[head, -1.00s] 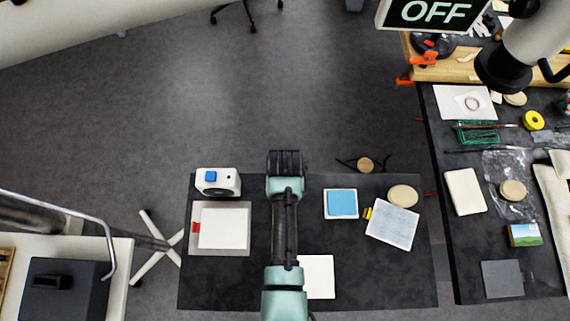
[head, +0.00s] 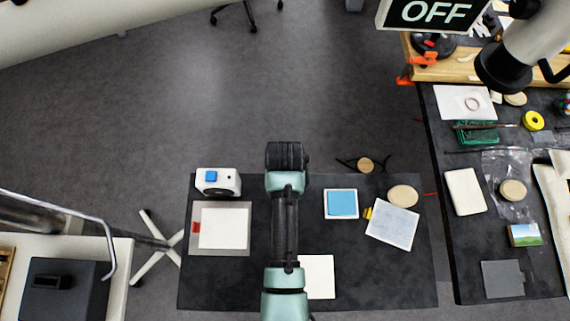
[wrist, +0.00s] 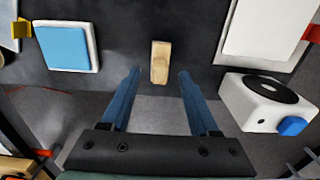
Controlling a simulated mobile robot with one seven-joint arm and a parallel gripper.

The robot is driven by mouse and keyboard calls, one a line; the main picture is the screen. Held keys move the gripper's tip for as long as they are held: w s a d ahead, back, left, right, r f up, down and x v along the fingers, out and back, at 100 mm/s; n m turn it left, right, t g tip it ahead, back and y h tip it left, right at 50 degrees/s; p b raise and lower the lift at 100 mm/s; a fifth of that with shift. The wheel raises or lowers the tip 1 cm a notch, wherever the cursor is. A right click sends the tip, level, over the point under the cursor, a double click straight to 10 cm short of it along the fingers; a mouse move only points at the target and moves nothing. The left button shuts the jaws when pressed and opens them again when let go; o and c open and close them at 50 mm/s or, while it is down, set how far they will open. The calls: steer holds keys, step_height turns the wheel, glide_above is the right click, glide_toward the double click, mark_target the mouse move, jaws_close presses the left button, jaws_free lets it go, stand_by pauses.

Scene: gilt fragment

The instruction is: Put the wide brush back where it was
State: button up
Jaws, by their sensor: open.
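A pale wooden block-like piece (wrist: 160,62) lies near the edge of the dark table in the wrist view. It may be the wide brush's handle; no bristles can be made out. My gripper (wrist: 158,73) has its two blue fingers spread wide, one on each side of this piece in the picture, with nothing held between them. The piece appears a little beyond the fingertips. In the head view my arm covers this part of the table, and the wooden piece and fingertips are hidden.
On the dark table (head: 390,285) stand a white device with a blue button (head: 217,182), a white sheet on a grey board (head: 223,228), a blue square (head: 342,203), a written card (head: 392,226) and a round disc (head: 403,196). A cluttered side table (head: 450,235) stands right.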

step_height(320, 180, up, 9)
steer(key=shift+f, duration=0.15)
steer(key=shift+s+f, duration=0.1)
stand_by(0.6)
